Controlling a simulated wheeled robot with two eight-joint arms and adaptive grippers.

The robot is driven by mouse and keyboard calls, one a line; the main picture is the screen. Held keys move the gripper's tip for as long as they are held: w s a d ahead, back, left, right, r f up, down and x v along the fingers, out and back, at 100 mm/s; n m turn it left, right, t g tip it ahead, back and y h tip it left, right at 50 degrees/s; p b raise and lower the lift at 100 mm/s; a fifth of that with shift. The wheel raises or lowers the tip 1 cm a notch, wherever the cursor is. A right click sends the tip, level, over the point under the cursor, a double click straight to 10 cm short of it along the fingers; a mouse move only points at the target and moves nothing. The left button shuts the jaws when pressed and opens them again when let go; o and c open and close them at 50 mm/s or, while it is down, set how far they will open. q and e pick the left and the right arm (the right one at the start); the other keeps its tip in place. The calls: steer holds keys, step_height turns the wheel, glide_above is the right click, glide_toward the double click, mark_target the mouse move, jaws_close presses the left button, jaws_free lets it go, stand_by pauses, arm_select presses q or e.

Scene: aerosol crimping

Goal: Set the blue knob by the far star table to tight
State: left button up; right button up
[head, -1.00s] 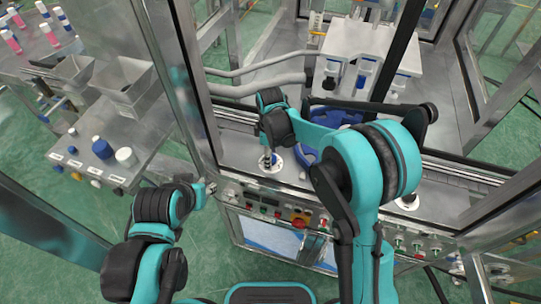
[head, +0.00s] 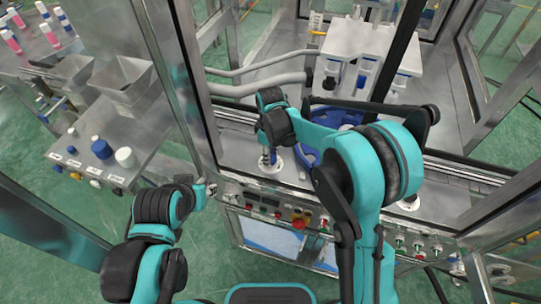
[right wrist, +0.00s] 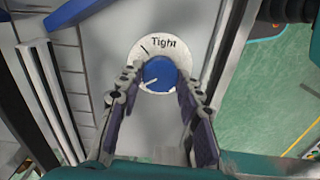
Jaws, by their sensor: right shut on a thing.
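The blue knob (right wrist: 160,75) sits on a round white dial (right wrist: 142,55) in the right wrist view. The dial carries the word "Tight" and a short black mark. The white line on the knob points to the lower left, away from the mark. My right gripper (right wrist: 153,88) is shut on the knob, one finger on each side. In the head view my right gripper (head: 268,160) is down at the white dial (head: 272,170), and the knob is mostly hidden. Blue star table parts (head: 307,155) show right of it. My left gripper (head: 207,189) is by the frame post; its jaws are unclear.
A control panel (head: 270,208) with a red button (head: 299,223) runs along the machine's front edge. A metal post (head: 195,90) stands left of my right gripper. A side table (head: 105,165) with blue and white caps is at the left.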

steer(key=m, duration=0.4)
steer(key=shift+m+b, duration=0.3)
steer(key=shift+b, duration=0.05)
steer(key=m, duration=0.3)
steer(key=shift+m, duration=0.3)
steer(key=m, duration=0.3)
steer(key=shift+m+b, duration=0.3)
steer(key=shift+b, duration=0.05)
steer(key=shift+m, duration=1.8)
steer(key=o, duration=1.2)
steer(key=shift+c, duration=0.2)
steer(key=shift+r, duration=0.15)
